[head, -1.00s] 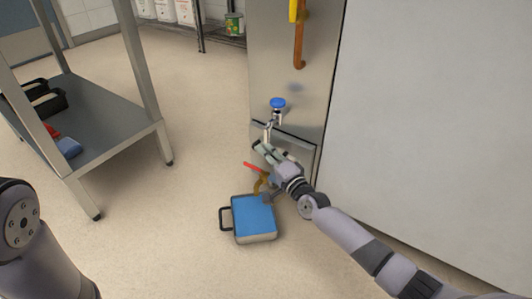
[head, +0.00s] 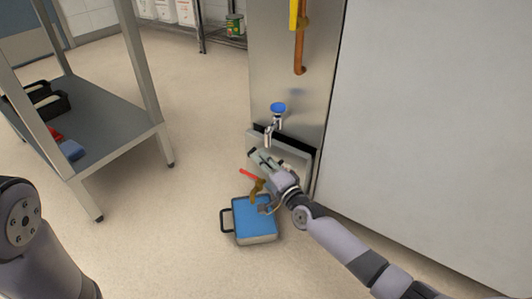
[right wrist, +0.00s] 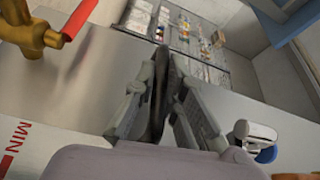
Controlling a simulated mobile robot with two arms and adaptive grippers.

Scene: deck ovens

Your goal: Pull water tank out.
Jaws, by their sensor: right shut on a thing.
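The water tank (head: 301,158) sits low in the steel front, below a tap with a blue knob (head: 278,108). Its top edge stands out from the panel, with a dark gap behind it. My right gripper (head: 265,158) is at the tank's upper front and shut on its edge or handle. In the right wrist view a dark thin part (right wrist: 158,95) lies between its fingers. A pale surface marked MIN (right wrist: 25,140) shows at lower left there. My left gripper is out of view.
A brass valve with a red lever (head: 250,175) sticks out just below the tank. A blue-topped box with a black handle (head: 254,217) stands on the floor beneath. A steel shelf table (head: 100,115) is at left. The floor between is clear.

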